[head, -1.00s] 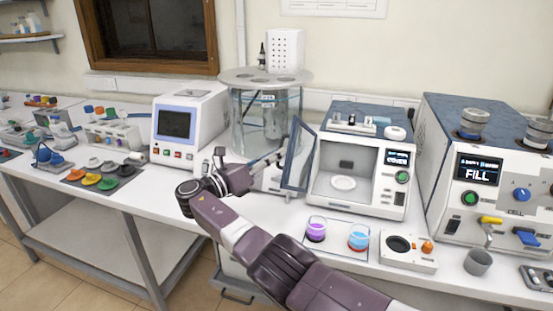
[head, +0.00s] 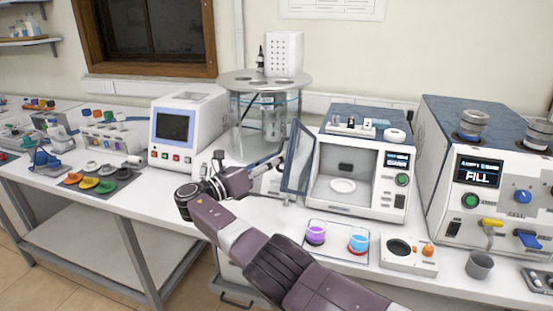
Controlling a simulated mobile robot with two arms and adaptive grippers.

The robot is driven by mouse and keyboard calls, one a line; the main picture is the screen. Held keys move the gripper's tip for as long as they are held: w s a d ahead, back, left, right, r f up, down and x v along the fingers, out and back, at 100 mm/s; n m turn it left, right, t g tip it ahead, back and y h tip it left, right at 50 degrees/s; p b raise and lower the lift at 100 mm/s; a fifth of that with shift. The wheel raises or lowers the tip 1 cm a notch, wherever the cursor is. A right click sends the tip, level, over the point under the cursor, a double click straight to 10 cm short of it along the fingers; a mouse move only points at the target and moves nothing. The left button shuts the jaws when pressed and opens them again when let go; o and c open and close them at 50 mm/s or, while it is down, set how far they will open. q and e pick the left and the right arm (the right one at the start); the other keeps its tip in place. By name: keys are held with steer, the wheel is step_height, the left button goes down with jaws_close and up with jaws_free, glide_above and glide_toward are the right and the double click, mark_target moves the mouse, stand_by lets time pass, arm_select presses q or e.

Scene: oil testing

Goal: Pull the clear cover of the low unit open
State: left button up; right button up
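The low unit (head: 359,203) is a white box with a blue-grey top, a small screen and a green button. Its clear cover (head: 299,158) has a dark frame and stands swung out at the unit's left side, leaving the front opening uncovered. A pale round dish (head: 343,186) lies inside the chamber. My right gripper (head: 277,163) is at the left side of the cover, its fingers close to the frame. I cannot tell whether it touches the cover or how far its fingers are apart. My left gripper is not in view.
A tray (head: 337,249) with purple and blue cups is in front of the unit. A small white device (head: 409,261) and a grey cup (head: 479,264) are to its right. A glass bath (head: 240,128) stands behind my gripper. The taller FILL machine (head: 446,170) is at right.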

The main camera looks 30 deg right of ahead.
steer(key=shift+r, duration=0.1)
step_height(320, 180, up, 10)
stand_by(0.5)
stand_by(0.4)
